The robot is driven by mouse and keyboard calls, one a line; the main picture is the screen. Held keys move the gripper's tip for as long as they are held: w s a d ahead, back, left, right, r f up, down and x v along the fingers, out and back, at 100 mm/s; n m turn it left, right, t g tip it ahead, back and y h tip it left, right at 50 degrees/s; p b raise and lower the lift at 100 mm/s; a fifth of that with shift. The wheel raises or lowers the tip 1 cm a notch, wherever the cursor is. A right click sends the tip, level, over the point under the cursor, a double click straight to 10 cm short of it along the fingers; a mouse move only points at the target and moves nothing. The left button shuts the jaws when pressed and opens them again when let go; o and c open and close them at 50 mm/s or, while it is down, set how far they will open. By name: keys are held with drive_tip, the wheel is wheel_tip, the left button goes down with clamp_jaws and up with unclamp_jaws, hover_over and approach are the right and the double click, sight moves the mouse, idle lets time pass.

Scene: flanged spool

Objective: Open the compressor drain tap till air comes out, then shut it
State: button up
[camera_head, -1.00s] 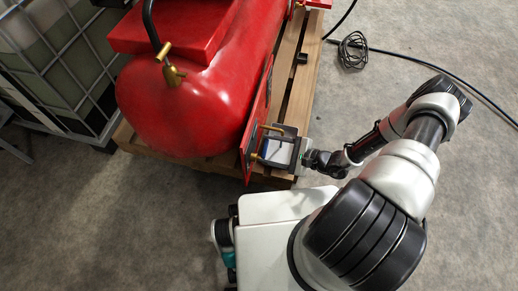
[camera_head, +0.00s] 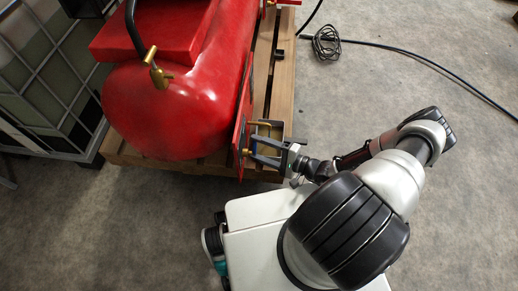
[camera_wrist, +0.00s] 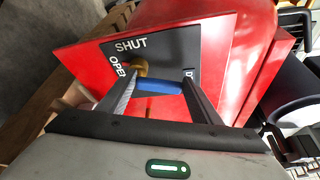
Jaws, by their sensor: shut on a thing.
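The compressor's red tank (camera_head: 165,105) lies on a wooden pallet. The drain tap sits on a red plate at its near end. In the wrist view, the tap's brass stem (camera_wrist: 140,67) stands out from a black label (camera_wrist: 185,52) reading SHUT at the top and OPEN at the left. The tap's blue handle (camera_wrist: 160,86) runs rightward from the stem. My gripper (camera_wrist: 163,92) is shut on the blue handle, one finger at each end. In the head view my gripper (camera_head: 262,148) is at the plate, the handle hardly visible. No escaping air can be seen.
A caged tank (camera_head: 45,70) stands at the left. The pallet (camera_head: 283,75) extends under and right of the compressor. A black hose (camera_head: 400,55) with a coil (camera_head: 327,42) lies on the floor at the upper right. Bare floor is open at right.

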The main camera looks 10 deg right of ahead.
drive_tip(key=shift+s, duration=0.15)
idle(0.4)
drive_tip(key=o, duration=1.5)
